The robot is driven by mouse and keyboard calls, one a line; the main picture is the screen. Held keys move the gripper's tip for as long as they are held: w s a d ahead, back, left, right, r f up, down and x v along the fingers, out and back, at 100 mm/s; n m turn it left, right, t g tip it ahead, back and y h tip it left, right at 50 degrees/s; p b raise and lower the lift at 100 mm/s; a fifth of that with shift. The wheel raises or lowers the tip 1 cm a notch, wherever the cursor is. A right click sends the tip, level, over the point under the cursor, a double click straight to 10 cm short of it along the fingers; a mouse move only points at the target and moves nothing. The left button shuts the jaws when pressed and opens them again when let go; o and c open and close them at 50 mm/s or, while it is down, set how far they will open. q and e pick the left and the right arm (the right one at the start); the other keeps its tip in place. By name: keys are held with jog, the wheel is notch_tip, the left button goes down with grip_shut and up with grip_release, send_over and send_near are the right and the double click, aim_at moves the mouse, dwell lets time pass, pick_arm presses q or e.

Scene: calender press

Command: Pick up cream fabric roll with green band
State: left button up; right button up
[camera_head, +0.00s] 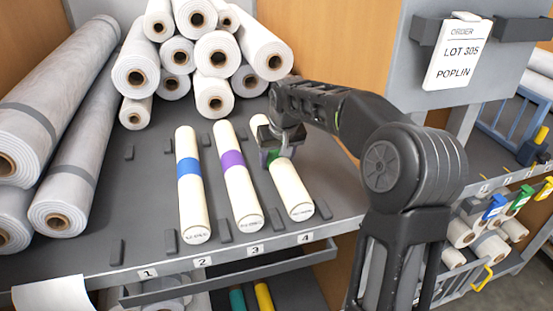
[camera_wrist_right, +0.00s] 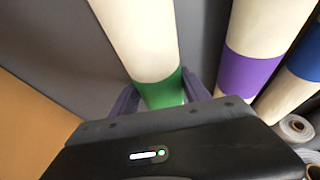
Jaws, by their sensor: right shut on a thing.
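The cream fabric roll with green band (camera_head: 290,190) lies on the grey shelf, the rightmost of three cream rolls. My right gripper (camera_head: 279,156) is over its middle, shut on it at the green band. In the right wrist view the green band (camera_wrist_right: 160,90) sits between the two purple fingers of the right gripper (camera_wrist_right: 160,100). The cannot-be-seen part of the band is hidden by the gripper body. I cannot tell whether the roll touches the shelf. My left gripper is not in view.
A purple-banded roll (camera_head: 239,190) and a blue-banded roll (camera_head: 190,190) lie to the left, parted by small grey pegs. White rolls (camera_head: 216,55) are stacked behind. Large grey rolls (camera_head: 75,165) lie at left. A wooden panel (camera_head: 320,45) stands behind right.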

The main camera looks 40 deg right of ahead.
grip_shut()
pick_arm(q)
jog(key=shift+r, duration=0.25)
pick_arm(e)
notch_tip(320, 180, up, 10)
jog(key=shift+r, duration=0.1)
pick_arm(q)
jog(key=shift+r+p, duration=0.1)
jog(key=shift+p, duration=0.25)
dwell(0.6)
